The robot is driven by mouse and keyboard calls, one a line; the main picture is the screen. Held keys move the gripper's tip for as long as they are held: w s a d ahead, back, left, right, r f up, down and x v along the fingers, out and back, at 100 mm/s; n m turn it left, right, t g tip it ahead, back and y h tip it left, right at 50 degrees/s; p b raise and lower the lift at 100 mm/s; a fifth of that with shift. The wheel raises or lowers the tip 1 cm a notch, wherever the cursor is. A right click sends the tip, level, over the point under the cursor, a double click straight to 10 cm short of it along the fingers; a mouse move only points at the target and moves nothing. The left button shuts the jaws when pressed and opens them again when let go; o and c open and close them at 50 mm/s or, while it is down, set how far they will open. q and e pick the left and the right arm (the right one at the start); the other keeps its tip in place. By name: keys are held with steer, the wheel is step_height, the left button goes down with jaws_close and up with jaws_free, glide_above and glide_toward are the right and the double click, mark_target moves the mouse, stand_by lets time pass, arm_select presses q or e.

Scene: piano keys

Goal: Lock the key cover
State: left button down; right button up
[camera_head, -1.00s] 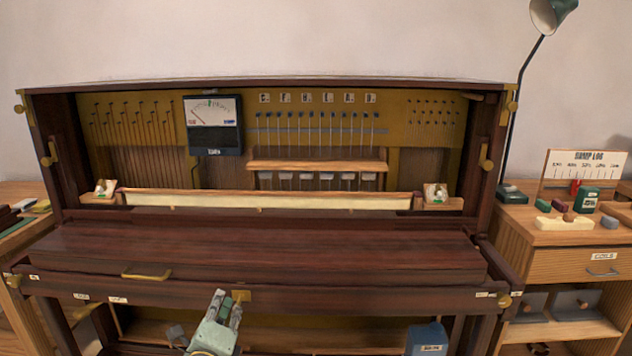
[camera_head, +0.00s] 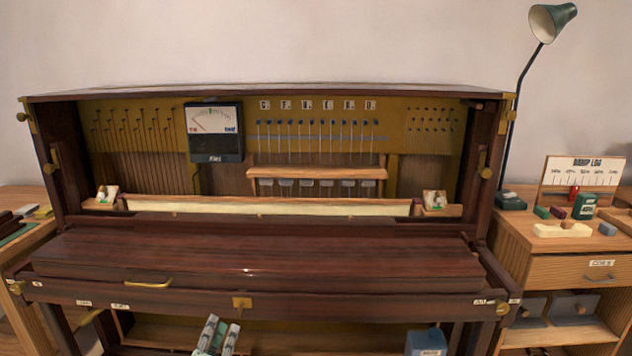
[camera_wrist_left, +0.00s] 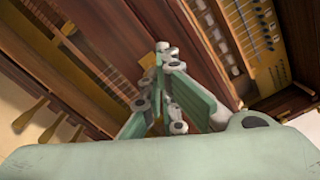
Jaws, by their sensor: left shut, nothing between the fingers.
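The key cover (camera_head: 250,258) is a dark wooden lid lying closed across the front of the piano. A brass handle (camera_head: 148,283) is on its left front. A small brass lock plate (camera_head: 242,303) sits on the front rail below the cover; its keyhole or latch state is too small to tell. My left gripper (camera_head: 222,322) is shut and empty, low in front of the piano, a little below and left of the plate. In the left wrist view its fingertips (camera_wrist_left: 163,48) meet, with a brass patch partly hidden behind them. My right gripper is not in view.
A meter (camera_head: 214,132) stands in the open upper case above the cover. A blue box (camera_head: 427,343) is under the piano at the right. A side cabinet (camera_head: 560,270) with a lamp (camera_head: 552,22) and small items stands on the right.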

mark_target(240, 309)
arm_select(q)
step_height(240, 309, down, 6)
steer(key=s+d+n+b, duration=0.1)
steer(key=d+n+b, duration=0.2)
steer(key=n, duration=2.1)
steer(key=w+b, duration=0.3)
steer(key=w, duration=0.4)
steer(key=shift+r+b, duration=0.2)
steer(key=shift+b, duration=0.15)
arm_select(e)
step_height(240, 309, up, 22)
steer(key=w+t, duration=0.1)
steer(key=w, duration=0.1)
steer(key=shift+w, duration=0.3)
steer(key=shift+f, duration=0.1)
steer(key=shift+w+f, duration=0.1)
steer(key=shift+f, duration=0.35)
arm_select(q)
steer(key=shift+a+r+p, duration=0.1)
steer(key=shift+r+p, duration=0.1)
steer(key=shift+p, duration=0.1)
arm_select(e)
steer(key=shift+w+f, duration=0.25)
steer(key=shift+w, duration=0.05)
